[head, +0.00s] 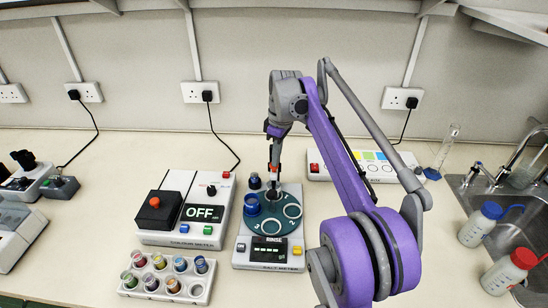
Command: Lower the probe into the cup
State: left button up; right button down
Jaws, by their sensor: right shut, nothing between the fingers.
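The salt meter (242,258) stands mid-bench with a round teal platform (270,241) and a display reading RINSE. A blue cup (251,205) stands at the platform's left. Two pale rings (292,211) mark other places on it. My right gripper (274,172) is shut and empty, pointing down above the back of the salt meter. A dark upright part (272,191) is just below its fingertips; it may be the probe, but it is too small to tell, and so is contact. My left gripper is out of view.
A colour meter (160,237) reading OFF stands close on the left. A rack (130,288) of several coloured vials is in front of it. A white box (315,168) with coloured squares is behind my right arm. Wash bottles (478,226) and a sink (520,235) are at right.

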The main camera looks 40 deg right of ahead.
jog(key=shift+f, duration=0.1)
jog(key=shift+s, duration=0.1)
jog(key=shift+s+d+r+p, duration=0.25)
jog(key=shift+s+d, duration=0.1)
jog(key=shift+s, duration=0.25)
jog(key=shift+s+d+r+p, duration=0.25)
jog(key=shift+s+d, duration=0.1)
jog(key=shift+s, duration=0.25)
jog(key=shift+r, duration=0.1)
notch_tip(320, 180, up, 11)
jog(key=p, duration=0.1)
jog(key=shift+s+d+f+p, duration=0.2)
jog(key=shift+s+d+p, duration=0.1)
jog(key=shift+s, duration=0.15)
jog(key=shift+f, duration=0.1)
